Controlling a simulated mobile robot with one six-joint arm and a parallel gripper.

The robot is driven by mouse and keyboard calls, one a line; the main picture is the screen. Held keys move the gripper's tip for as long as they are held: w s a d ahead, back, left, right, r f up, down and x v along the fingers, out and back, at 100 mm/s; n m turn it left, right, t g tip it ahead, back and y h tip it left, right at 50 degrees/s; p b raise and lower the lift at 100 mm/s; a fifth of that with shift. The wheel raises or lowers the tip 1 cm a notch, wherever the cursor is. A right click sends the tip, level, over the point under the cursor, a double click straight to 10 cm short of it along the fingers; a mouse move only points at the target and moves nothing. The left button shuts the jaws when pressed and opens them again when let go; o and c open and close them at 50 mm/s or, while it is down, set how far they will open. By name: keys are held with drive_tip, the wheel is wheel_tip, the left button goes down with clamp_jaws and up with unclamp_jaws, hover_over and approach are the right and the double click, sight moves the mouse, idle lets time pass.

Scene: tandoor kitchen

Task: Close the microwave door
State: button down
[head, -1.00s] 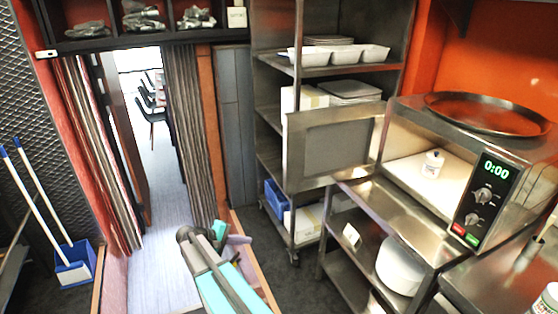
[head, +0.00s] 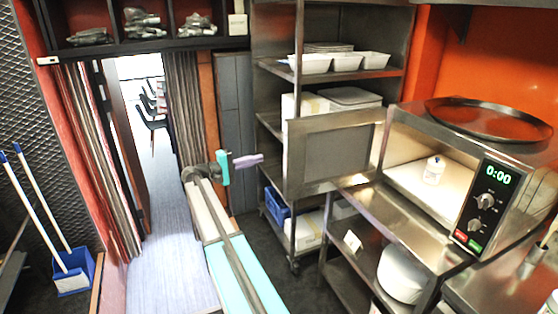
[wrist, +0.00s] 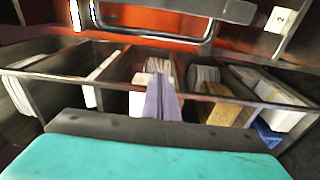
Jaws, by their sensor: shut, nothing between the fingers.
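The microwave (head: 470,150) stands on a steel bench at the right, with a lit display, knobs and buttons on its front. Its door (head: 335,155) is swung wide open to the left, showing its inner panel. A small white bottle (head: 433,170) stands inside the lit cavity. My gripper (head: 258,159) has purple fingers and is shut and empty. It appears left of the door's free edge in the head view, apart from it in the picture. In the wrist view the closed fingers (wrist: 162,98) point at shelving; I cannot make out the door there.
A steel shelf rack (head: 285,70) with white trays (head: 345,60) stands behind the door. A round dark pan (head: 490,118) lies on the microwave. A white pot (head: 402,272) sits under the bench.

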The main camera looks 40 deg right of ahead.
drive_tip(key=s+d+p, duration=0.5)
drive_tip(key=s+d, duration=0.1)
drive_tip(key=d, duration=0.1)
drive_tip(key=shift+d, duration=0.15)
idle(0.9)
drive_tip(key=shift+s+a+f, duration=0.1)
drive_tip(key=shift+a, duration=0.1)
idle(0.4)
